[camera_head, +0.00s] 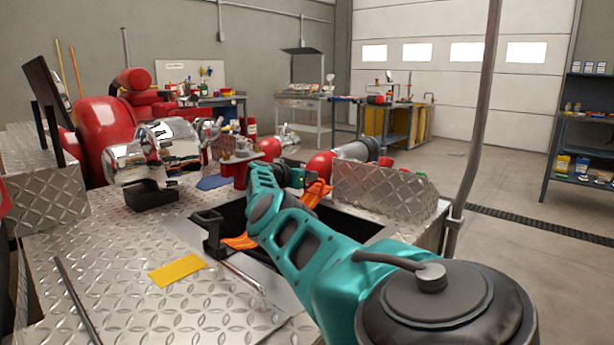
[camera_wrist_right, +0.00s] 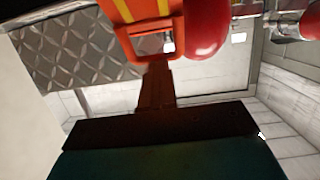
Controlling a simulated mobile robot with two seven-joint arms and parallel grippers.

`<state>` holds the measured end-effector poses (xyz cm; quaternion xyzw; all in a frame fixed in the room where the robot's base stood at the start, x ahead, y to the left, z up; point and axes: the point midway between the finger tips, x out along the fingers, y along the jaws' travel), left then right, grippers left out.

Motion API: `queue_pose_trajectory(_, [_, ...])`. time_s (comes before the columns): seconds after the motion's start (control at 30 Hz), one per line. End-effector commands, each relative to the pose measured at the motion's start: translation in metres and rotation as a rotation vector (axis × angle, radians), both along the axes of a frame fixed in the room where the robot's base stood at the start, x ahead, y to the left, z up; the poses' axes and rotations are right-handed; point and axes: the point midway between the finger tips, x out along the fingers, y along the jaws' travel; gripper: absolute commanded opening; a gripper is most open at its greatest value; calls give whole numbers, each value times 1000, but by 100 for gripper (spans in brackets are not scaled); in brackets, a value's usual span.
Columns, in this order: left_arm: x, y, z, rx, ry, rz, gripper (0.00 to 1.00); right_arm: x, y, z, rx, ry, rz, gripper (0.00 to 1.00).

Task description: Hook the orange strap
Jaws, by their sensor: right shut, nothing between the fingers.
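An orange strap (camera_head: 316,193) shows just behind my right arm in the head view, by the rim of the dark recess. A second orange piece (camera_head: 240,242) lies at the recess's left side, partly hidden by the arm; I cannot tell whether the two join. In the right wrist view, an orange strap end with yellow stripes and a rectangular opening (camera_wrist_right: 157,28) is just beyond the fingertips. My right gripper (camera_wrist_right: 156,82) is shut and empty, with its tip near or under the strap end; contact is unclear. My left gripper is out of view.
A diamond-plate deck (camera_head: 130,270) surrounds the dark recess, with a raised plate box (camera_head: 385,195) on its right. A yellow plate (camera_head: 177,271) lies on the deck. Chrome fittings (camera_head: 150,155) stand at the left. A vertical pole (camera_head: 475,120) rises at the right.

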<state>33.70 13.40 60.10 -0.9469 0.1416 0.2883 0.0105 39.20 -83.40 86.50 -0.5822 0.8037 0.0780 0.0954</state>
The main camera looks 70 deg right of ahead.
Motion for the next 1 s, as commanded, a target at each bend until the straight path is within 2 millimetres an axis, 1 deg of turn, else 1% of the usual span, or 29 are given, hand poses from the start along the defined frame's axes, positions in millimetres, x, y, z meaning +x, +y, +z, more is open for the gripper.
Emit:
queue_pose_trajectory(0.03, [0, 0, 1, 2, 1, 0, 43, -6, -7, 12, -23, 1, -3, 0])
queue_pose_trajectory(0.17, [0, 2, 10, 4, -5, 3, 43, -4, -4, 19, -22, 0, -2, 0])
queue_pose_trajectory(0.3, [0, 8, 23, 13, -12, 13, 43, 1, 1, 33, -20, 1, 0, 0])
queue_pose_trajectory(0.47, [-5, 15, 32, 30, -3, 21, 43, 7, 8, 49, -18, 0, 0, 0])
queue_pose_trajectory(0.53, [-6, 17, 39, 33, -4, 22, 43, 9, 11, 56, -16, 0, 0, 0])
queue_pose_trajectory(0.67, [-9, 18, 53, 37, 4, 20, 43, 16, 25, 59, -14, 2, 4, 0])
queue_pose_trajectory(0.77, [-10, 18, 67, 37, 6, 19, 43, 18, 36, 61, -9, 2, 3, 0])
queue_pose_trajectory(1.0, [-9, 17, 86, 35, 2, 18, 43, 31, 68, 72, -6, -1, 4, 0])
